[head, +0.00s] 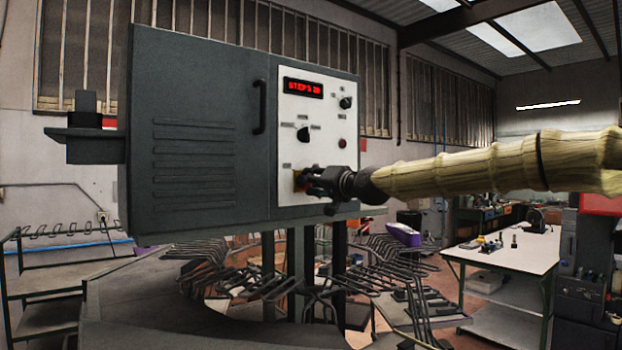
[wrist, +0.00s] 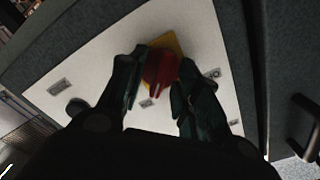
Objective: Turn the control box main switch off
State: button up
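The control box (head: 200,120) is a dark grey cabinet with a pale control panel (head: 305,125). The main switch is a red rotary knob on a yellow plate (head: 299,181), low on the panel. In the head view my gripper (head: 316,184) reaches it from the right and hides most of it. In the wrist view the red knob (wrist: 160,68) sits between my two fingers (wrist: 158,84). The fingers are partly closed, one on each side, with no clear gap to the knob. The knob's exact angle is hard to read.
The panel also has a lit red display (head: 303,88), a black selector (head: 303,134), an upper black knob (head: 346,102) and a small red button (head: 342,143). A door handle (head: 259,107) projects to the left. Metal racks (head: 400,285) stand below; a white-topped bench (head: 505,250) is at right.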

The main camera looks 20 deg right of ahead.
jog(key=shift+w+f, duration=0.25)
jog(key=shift+w, duration=0.4)
jog(key=shift+s+r, duration=0.4)
jog(key=shift+s, duration=0.3)
jog(key=shift+c, duration=0.2)
jog(key=shift+w+a+f, duration=0.1)
jog(key=shift+w+f, duration=0.1)
jog(key=shift+w, duration=0.15)
grip_shut()
jog(key=shift+f+n+b, duration=0.15)
jog(key=shift+n+b, duration=0.25)
jog(key=shift+b, duration=0.2)
jog(key=n+b, duration=0.6)
jog(key=n, duration=1)
jog(key=shift+n, duration=0.7)
